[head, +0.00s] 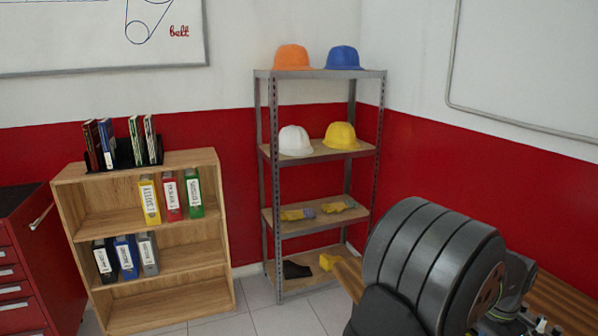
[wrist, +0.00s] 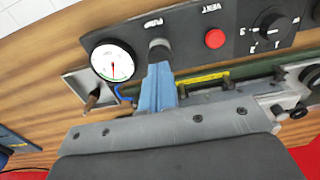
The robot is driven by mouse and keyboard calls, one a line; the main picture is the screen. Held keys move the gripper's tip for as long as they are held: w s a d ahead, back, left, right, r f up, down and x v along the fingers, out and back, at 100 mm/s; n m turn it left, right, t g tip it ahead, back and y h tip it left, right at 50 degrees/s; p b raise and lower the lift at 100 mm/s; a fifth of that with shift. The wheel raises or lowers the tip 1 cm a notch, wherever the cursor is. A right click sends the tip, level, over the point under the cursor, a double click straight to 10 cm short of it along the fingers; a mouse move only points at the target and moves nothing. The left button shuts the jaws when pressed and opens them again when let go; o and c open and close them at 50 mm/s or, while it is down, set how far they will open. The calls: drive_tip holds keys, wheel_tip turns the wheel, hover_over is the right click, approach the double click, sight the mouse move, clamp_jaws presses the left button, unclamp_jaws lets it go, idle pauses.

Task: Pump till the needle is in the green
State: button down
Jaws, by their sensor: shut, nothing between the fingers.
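The gauge (wrist: 112,62) is a round white dial with a black rim at the upper left of the wrist view. A thin reddish needle shows near its middle, and a green band runs along the lower edge of the face. The needle's exact reading is too small to tell. Right of it is the dark pump button (wrist: 159,47), under a small label on the dark panel (wrist: 185,38). My gripper (wrist: 159,68) is shut and empty, its blue-grey fingertips right at the button. I cannot tell whether they touch it.
A red vent button (wrist: 215,38) and a black rotary knob (wrist: 272,22) are further right on the panel. A small tray with a brown-tipped part (wrist: 92,98) lies below the gauge. A bookcase (head: 150,240) and metal shelf (head: 320,155) stand by the walls.

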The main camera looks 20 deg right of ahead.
idle(0.4)
drive_tip(key=shift+r, duration=2.5)
drive_tip(key=shift+f, duration=0.1)
drive_tip(key=shift+f, duration=3.2)
